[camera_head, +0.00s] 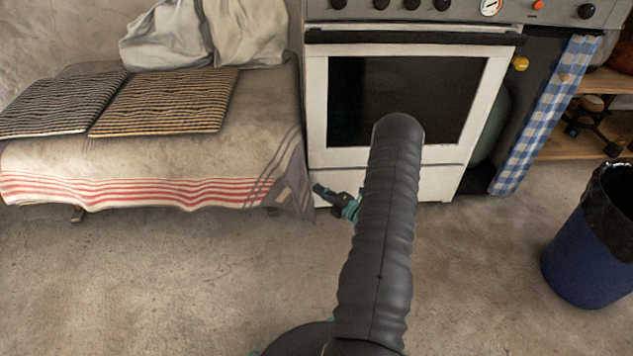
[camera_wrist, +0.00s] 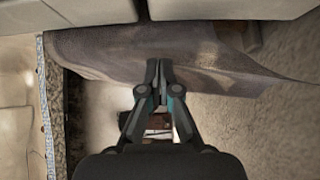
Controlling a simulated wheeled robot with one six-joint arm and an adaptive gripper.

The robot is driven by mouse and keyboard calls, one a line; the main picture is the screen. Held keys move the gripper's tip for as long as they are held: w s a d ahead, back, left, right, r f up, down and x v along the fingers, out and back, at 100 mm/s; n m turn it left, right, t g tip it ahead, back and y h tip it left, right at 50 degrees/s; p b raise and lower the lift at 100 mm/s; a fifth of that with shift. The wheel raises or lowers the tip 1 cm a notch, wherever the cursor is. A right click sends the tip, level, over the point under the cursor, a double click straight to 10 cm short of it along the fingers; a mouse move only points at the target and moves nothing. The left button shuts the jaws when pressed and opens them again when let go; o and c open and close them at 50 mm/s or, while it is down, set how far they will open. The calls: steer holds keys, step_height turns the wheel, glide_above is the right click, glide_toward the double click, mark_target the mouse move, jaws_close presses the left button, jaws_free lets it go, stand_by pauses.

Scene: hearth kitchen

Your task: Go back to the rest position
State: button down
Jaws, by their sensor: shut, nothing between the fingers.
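My gripper (camera_wrist: 159,88) shows in the wrist view with its two dark fingers close together and nothing between them. In the head view my arm reaches forward over the floor toward the stove, and a small part of my gripper (camera_head: 335,196) shows to the left of the arm, in front of the lower stove door. Much of the gripper is hidden behind the arm there. In the wrist view the hanging corner of a grey cloth (camera_wrist: 200,55) is behind the fingertips; whether they touch it I cannot tell.
A white stove (camera_head: 315,100) stands ahead. A bench with a striped cover (camera_head: 100,190) and two cushions (camera_head: 165,102) is at the left. A blue bin (camera_head: 585,260) with a black liner stands at the right. A checked cloth (camera_head: 545,115) hangs beside the stove. The floor (camera_head: 180,290) is clear in front.

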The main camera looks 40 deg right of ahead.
steer(key=v, duration=0.8)
steer(key=shift+a, duration=0.15)
